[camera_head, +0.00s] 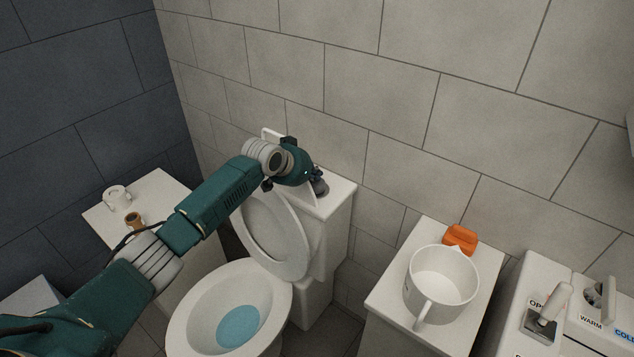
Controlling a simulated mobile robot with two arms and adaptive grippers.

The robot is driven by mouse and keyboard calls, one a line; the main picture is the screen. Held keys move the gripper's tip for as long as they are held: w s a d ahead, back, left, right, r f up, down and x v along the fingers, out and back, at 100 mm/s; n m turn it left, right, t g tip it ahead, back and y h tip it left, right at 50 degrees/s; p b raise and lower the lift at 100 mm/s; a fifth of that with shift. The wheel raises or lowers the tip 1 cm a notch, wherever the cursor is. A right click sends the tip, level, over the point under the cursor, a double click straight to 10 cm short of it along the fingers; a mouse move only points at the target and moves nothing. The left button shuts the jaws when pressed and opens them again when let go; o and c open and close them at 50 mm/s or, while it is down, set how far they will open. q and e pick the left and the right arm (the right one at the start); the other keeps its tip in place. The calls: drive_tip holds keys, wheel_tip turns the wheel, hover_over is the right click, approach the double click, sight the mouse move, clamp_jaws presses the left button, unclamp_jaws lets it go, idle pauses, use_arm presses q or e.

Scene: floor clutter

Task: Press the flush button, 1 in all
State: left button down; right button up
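A white toilet stands left of centre, with its lid raised, blue water in the bowl (180,325) and a white tank (335,205) against the tiled wall. My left arm reaches from the lower left over the raised lid (262,230) to the tank top. My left gripper (317,181) is small and dark at the arm's end, over the tank top. A grey round piece (321,189) shows right at its tip, and I cannot tell if this is the flush button or part of the gripper. Contact and finger opening cannot be made out. My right gripper is out of view.
A white stand (385,300) to the right holds a large white mug (440,285) and an orange object (460,238). A white unit with tap levers (547,305) is at far right. A white cabinet (160,185) at left holds a white cup (116,198) and a brown cup (134,220).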

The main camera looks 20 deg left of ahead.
sight(311, 183)
use_arm(q)
drive_tip(key=shift+s+a+f+b, duration=0.15)
drive_tip(key=shift+s+f+b, duration=0.1)
drive_tip(key=shift+f, duration=0.45)
drive_tip(key=shift+s+a+f+b, duration=0.1)
drive_tip(key=shift+s+f+b, duration=0.1)
drive_tip(key=shift+f, duration=0.5)
drive_tip(key=shift+r, duration=0.1)
idle(0.3)
drive_tip(key=shift+a+r+p, duration=0.3)
drive_tip(key=shift+r+p, duration=0.3)
drive_tip(key=shift+p, duration=0.25)
drive_tip(key=shift+a, duration=0.1)
drive_tip(key=shift+a+r+y, duration=0.1)
drive_tip(key=shift+y, duration=0.2)
drive_tip(key=shift+r, duration=0.1)
drive_tip(key=r+p, duration=0.4)
drive_tip(key=shift+w+a+r+p, duration=0.1)
drive_tip(key=shift+w+r+p, duration=0.2)
drive_tip(key=shift+r, duration=0.1)
drive_tip(key=shift+s+r, duration=0.1)
drive_tip(key=shift+r, duration=0.15)
drive_tip(key=shift+d, duration=0.3)
